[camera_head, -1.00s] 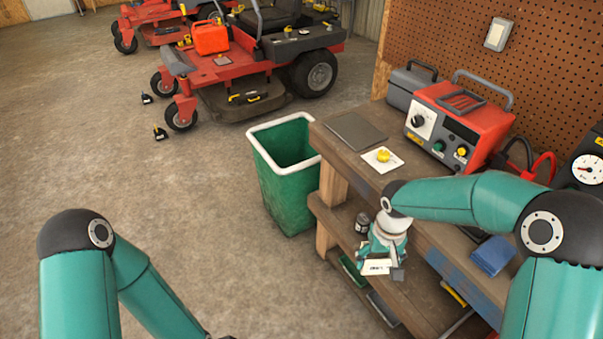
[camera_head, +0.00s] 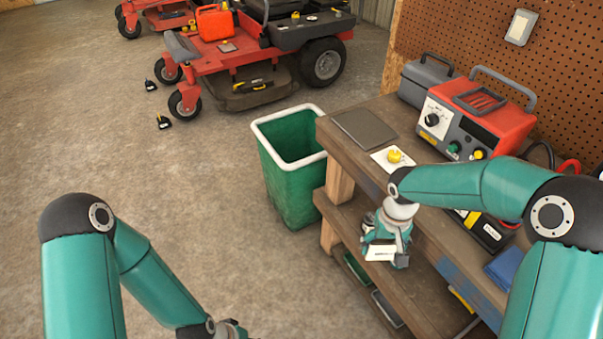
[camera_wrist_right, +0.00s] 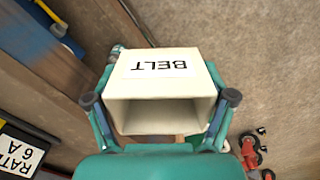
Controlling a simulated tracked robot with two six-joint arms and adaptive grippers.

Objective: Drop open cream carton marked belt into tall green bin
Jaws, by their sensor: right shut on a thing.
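The open cream carton (camera_wrist_right: 160,88) has a white label reading BELT, upside down in the right wrist view; its open end faces the camera. My right gripper (camera_wrist_right: 160,100) is shut on it, with a finger at each side. In the head view the carton (camera_head: 381,252) hangs from my right gripper (camera_head: 385,245) beside the bench's front, mostly hidden by the gripper. The tall green bin (camera_head: 293,185) with a white rim stands on the floor, left of the carton and beside the bench end. My left gripper (camera_head: 228,330) shows only partly at the bottom edge.
The wooden bench (camera_head: 350,150) carries a red charger (camera_head: 475,120), a grey toolbox (camera_head: 425,85) and a yellow knob on a white card (camera_head: 394,158). Its lower shelf is below my right gripper. Red mowers (camera_head: 240,60) stand behind the bin. The floor to the left is mostly clear.

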